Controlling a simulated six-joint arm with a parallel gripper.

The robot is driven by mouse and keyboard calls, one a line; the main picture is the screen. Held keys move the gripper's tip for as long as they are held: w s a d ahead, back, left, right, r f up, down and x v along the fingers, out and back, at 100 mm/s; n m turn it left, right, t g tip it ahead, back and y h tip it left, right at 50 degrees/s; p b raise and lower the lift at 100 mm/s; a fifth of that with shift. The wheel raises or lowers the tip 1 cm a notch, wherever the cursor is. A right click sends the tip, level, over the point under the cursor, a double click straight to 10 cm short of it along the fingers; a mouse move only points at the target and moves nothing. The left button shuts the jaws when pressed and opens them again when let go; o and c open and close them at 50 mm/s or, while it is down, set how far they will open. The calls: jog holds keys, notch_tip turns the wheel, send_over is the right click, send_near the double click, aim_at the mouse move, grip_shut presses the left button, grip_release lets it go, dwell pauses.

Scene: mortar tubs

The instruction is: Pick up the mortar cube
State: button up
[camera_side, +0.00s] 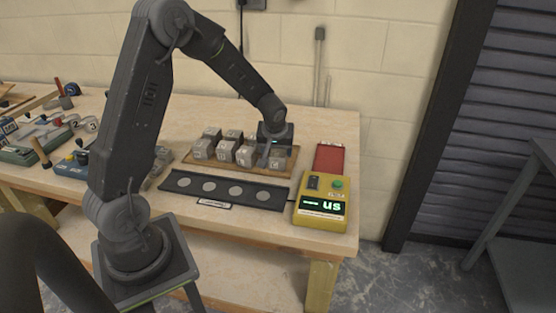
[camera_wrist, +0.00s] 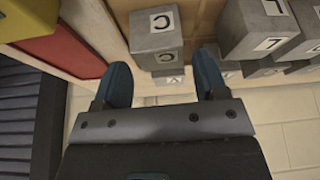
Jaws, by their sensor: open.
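Several grey mortar cubes with white labels sit in rows on a wooden board (camera_side: 222,168) in the side view. My gripper (camera_side: 271,154) is at the right end of the rows, low over the rightmost cube (camera_side: 277,161), and partly hides the cubes there. In the wrist view my gripper (camera_wrist: 162,62) has its two blue-grey fingers spread apart. A labelled mortar cube (camera_wrist: 155,42) shows between and beyond the fingertips, with another cube's labelled face (camera_wrist: 168,75) nearer. Whether the fingers touch a cube cannot be told.
More cubes (camera_wrist: 252,28) stand close to the right finger in the wrist view. A black strip with pale discs (camera_side: 222,191) lies in front of the board. A yellow instrument with a green display (camera_side: 321,204) and a red plate (camera_side: 329,158) are to the right. Tools (camera_side: 40,140) crowd the left.

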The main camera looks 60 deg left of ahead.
aim_at(278, 153)
jog(key=x, duration=0.5)
jog(key=shift+w+a, duration=0.15)
jog(key=c, duration=0.8)
jog(key=shift+c, duration=0.2)
